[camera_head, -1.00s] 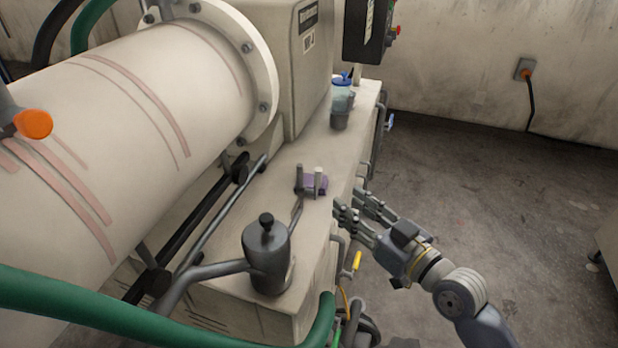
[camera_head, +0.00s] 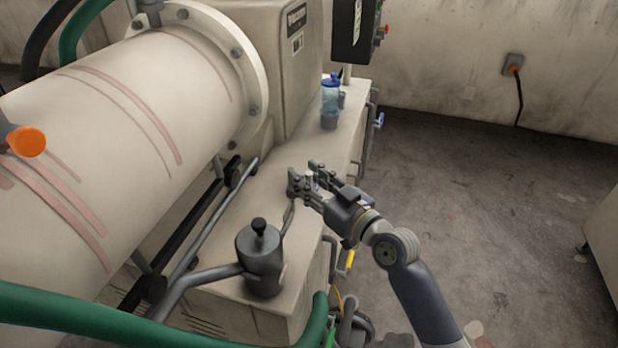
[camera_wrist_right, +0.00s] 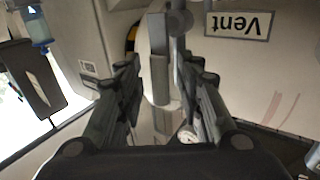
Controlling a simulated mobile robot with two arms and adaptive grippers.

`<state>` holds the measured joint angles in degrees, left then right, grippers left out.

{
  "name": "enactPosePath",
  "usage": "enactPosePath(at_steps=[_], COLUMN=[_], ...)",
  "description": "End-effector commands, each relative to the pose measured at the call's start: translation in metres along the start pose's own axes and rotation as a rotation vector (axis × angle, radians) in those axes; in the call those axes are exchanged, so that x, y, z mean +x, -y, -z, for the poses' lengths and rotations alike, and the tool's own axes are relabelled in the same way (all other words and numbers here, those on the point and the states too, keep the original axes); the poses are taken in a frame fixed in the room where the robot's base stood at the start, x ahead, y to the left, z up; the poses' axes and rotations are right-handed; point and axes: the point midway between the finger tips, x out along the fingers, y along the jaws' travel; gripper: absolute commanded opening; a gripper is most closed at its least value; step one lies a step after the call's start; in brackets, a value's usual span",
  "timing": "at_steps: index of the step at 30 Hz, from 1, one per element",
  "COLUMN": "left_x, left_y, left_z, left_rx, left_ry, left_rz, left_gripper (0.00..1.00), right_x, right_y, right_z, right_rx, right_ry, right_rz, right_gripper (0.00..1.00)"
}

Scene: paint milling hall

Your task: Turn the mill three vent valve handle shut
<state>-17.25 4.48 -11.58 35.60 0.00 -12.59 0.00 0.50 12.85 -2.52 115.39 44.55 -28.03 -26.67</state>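My right gripper (camera_head: 303,178) is over the machine's bench top, its fingers apart. In the right wrist view, a grey upright piece (camera_wrist_right: 160,80) stands between the open fingers of the right gripper (camera_wrist_right: 158,72), with a gap on the left finger's side. I cannot tell whether the right finger touches it. An upside-down "Vent" label (camera_wrist_right: 238,25) is beside it. My left gripper is not in view.
A grey pot with a black knob (camera_head: 262,262) stands on the bench nearer me. A blue-capped bottle (camera_head: 330,98) stands farther back. The large mill drum (camera_head: 110,130) fills the left, and a green hose (camera_head: 120,322) crosses the front.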

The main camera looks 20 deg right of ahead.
Motion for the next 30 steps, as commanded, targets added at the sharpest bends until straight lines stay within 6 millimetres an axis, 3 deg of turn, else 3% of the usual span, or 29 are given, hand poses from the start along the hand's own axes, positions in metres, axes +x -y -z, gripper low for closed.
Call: enactPosePath(at_steps=[5,9,10,20,30], left_x=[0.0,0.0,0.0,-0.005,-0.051], left_y=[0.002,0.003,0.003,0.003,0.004], left_z=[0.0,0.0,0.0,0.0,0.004], left_rx=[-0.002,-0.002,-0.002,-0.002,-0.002], left_ry=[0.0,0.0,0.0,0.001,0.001], left_rz=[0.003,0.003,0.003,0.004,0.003], left_gripper=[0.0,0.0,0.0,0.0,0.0], right_x=[0.0,0.0,0.0,0.0,0.005], right_y=[0.0,0.0,0.0,-0.001,-0.008], right_z=[0.0,0.0,0.0,0.002,0.008], right_rx=[0.0,0.0,0.0,0.012,0.153], right_ry=[0.0,0.0,0.0,0.009,0.108], right_rz=[0.0,0.0,0.0,0.0,-0.001], right_gripper=[0.34,0.02,0.0,0.0,0.0])
